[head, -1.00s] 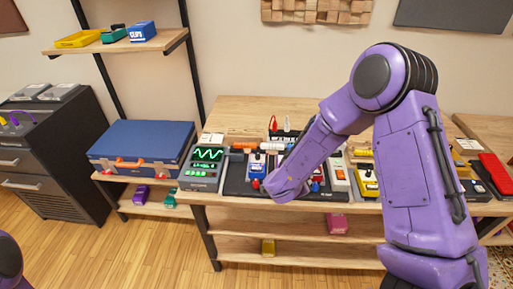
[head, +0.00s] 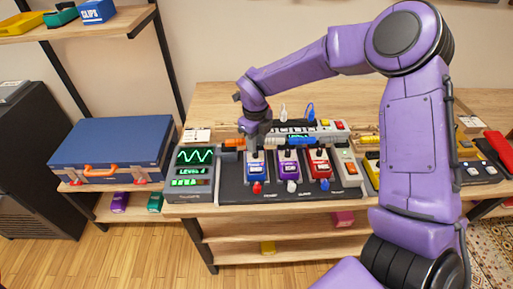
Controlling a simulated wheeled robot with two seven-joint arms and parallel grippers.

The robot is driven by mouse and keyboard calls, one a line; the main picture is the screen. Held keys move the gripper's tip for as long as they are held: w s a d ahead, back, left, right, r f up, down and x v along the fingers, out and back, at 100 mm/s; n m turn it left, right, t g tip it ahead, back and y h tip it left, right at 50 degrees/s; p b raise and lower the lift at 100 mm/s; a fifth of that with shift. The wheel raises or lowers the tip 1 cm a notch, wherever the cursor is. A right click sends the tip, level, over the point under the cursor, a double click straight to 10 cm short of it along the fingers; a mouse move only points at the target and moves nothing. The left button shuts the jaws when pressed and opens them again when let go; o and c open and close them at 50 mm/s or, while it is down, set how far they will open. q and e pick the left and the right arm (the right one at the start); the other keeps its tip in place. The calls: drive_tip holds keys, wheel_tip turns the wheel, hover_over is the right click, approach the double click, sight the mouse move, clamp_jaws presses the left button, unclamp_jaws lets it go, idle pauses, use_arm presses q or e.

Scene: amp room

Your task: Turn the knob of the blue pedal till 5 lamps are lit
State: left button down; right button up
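The blue pedal (head: 256,171) stands at the left of a row on a dark board, with a dark knob at its top end and a red footswitch below. My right gripper (head: 254,146) points down at the knob and hides most of it. I cannot tell whether its fingers are closed on the knob or only around it. A grey meter (head: 192,175) left of the board shows a green wave, a level line and a row of green lamps, partly lit. The lamps are too small to count surely. My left gripper is not in view.
A purple pedal (head: 289,170) and a red pedal (head: 320,165) stand close to the right of the blue one. Orange and blue plugs and a power strip (head: 335,131) lie behind. A blue case (head: 112,150) is at left.

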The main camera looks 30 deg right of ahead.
drive_tip(key=f, duration=0.4)
drive_tip(key=shift+w, duration=0.35)
drive_tip(key=shift+s+d, duration=0.1)
drive_tip(key=shift+s, duration=0.15)
drive_tip(key=shift+f, duration=0.1)
clamp_jaws()
drive_tip(key=shift+w+f+m+b, duration=0.1)
drive_tip(key=shift+m+b, duration=0.55)
drive_tip(key=shift+m, duration=0.55)
drive_tip(key=shift+m+b, duration=0.9)
drive_tip(key=shift+m, duration=0.8)
drive_tip(key=shift+r, duration=0.2)
